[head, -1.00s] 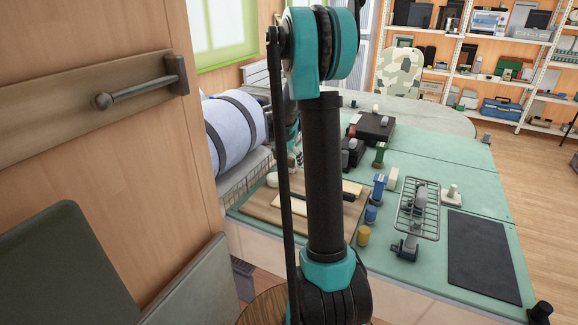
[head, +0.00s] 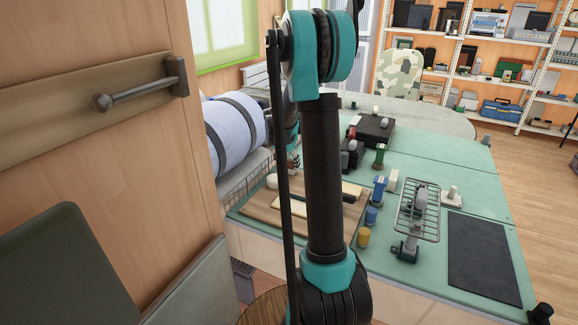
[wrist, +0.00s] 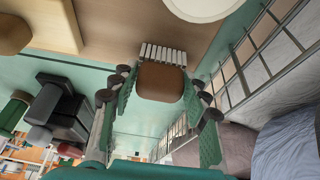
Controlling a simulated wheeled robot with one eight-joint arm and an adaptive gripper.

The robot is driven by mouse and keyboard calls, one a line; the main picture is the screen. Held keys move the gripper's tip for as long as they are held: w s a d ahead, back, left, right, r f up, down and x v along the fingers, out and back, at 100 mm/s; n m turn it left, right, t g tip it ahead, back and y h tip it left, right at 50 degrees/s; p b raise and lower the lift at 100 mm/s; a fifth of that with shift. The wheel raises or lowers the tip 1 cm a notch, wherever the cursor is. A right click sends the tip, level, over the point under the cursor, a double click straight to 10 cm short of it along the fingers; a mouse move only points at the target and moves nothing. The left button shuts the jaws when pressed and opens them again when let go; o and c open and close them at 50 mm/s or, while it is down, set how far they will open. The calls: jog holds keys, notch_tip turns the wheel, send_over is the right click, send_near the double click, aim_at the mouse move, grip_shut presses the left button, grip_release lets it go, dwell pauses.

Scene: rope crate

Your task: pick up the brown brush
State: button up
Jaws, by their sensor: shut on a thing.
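In the wrist view the brown brush (wrist: 160,82) sits between the two fingers of my gripper (wrist: 160,110), with its pale bristles (wrist: 163,54) pointing to the top of the picture. The fingers are closed on the sides of its brown body. In the head view my gripper (head: 293,162) is small, near the left edge of the green table, and largely hidden behind my arm. I cannot make out the brush clearly there.
A wooden board (head: 262,212) lies on the green table (head: 470,165), close to the gripper. A wire basket (wrist: 238,65) and a rolled blue-grey bundle (head: 235,128) are beside it. A wire rack (head: 431,228) and a dark mat (head: 482,258) lie farther right.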

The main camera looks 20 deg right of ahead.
aim_at(289, 159)
jog(key=shift+r, duration=0.1)
notch_tip(289, 159, up, 20)
dwell(0.5)
jog(key=o, duration=0.8)
jog(key=c, duration=0.5)
jog(key=shift+o, duration=0.2)
